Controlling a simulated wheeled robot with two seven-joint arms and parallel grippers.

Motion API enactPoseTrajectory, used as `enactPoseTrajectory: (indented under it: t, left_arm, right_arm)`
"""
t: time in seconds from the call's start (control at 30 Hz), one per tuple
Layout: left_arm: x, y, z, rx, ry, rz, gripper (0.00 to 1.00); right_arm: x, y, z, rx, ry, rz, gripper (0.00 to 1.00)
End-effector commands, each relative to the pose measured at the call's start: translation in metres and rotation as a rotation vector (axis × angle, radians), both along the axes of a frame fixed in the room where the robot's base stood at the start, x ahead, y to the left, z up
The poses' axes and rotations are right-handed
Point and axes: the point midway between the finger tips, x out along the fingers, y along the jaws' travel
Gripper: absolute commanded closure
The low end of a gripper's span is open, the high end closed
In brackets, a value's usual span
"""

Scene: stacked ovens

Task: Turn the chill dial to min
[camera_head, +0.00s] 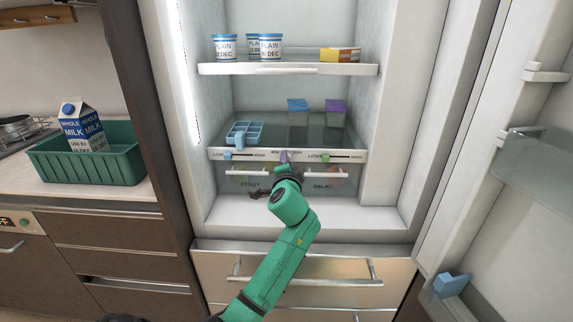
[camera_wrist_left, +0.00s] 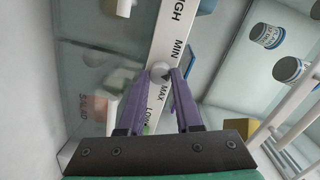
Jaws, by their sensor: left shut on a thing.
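My left gripper (camera_head: 284,157) reaches up to the middle of the printed white front strip (camera_head: 262,155) of the lower fridge shelf. In the left wrist view its purple fingers (camera_wrist_left: 163,76) are shut on a small pale round knob, the chill dial (camera_wrist_left: 160,69). My right gripper is not in view.
A blue slider (camera_head: 228,155) and a green slider (camera_head: 326,157) sit on the strip either side of my gripper. Fruit and salad drawers lie below. A blue tray (camera_head: 244,133) and two lidded containers stand on the shelf. The open fridge door (camera_head: 500,220) is at right.

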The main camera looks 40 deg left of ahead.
Motion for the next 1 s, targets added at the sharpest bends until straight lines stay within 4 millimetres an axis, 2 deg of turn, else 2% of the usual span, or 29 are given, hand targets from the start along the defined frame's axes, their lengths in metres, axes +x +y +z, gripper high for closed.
enactPoseTrajectory:
  t: [0.5,1.0]
  left_arm:
    - [-0.0003,0.0000,-0.0020,-0.364,-0.271,-0.001,1.00]
    - [-0.0007,0.0007,-0.0020,-0.509,-0.381,0.000,1.00]
  right_arm:
    - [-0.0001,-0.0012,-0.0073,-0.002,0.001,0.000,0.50]
    - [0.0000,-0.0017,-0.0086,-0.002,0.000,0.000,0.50]
